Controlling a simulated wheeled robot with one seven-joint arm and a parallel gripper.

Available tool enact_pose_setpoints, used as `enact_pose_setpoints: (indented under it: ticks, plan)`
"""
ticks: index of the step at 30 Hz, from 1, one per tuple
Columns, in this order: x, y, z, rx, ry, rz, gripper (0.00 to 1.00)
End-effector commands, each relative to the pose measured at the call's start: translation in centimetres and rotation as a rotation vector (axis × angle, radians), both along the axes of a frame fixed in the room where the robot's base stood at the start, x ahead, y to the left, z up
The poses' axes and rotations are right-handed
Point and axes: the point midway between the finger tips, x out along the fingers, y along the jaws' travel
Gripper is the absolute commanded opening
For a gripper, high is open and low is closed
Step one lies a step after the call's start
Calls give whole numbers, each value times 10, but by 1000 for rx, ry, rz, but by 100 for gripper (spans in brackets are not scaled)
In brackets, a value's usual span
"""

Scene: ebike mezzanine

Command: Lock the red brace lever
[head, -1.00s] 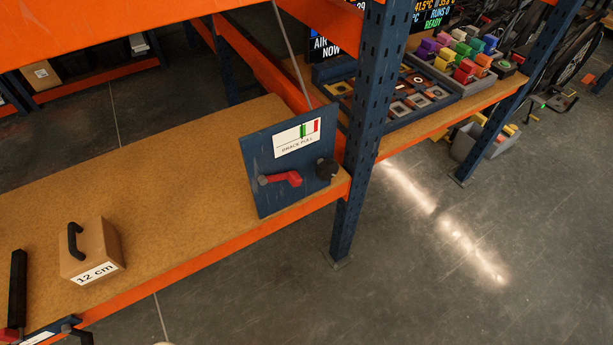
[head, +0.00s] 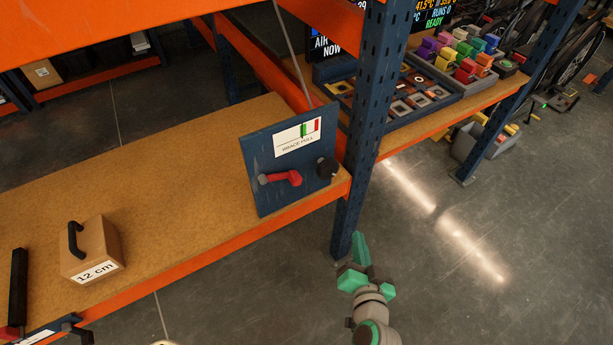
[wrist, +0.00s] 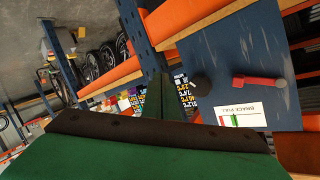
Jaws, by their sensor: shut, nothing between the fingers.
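The red brace lever (head: 281,179) is on the front of an upright blue panel (head: 262,204), lying roughly level with its red handle pointing right from a grey pivot. A black knob (head: 326,167) sits to its right, and a white label with a green and red gauge is above. In the wrist view the lever (wrist: 260,81) appears at the right, beside the black knob (wrist: 201,84). My gripper (head: 357,247) is shut and empty, in front of the blue post, below and right of the panel. It does not touch the lever.
A blue upright post (head: 355,150) stands right of the panel. An orange beam (head: 210,246) edges the shelf. A box marked 12 cm (head: 92,250) sits on the shelf at left. Trays of coloured blocks (head: 455,75) lie behind the post.

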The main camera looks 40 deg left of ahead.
Motion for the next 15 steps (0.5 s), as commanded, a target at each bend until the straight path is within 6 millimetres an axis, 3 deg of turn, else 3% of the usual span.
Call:
enact_pose_setpoints:
  ticks: [1, 6, 12, 15]
  plan:
    - [11, 11, 18, 11, -18, 54, 0]
    - [25, 46, 69, 28, -59, 264, 0]
    - [22, 75, 126, 3, -125, 500, 0]
    - [17, 82, 145, -18, -152, 587, 0]
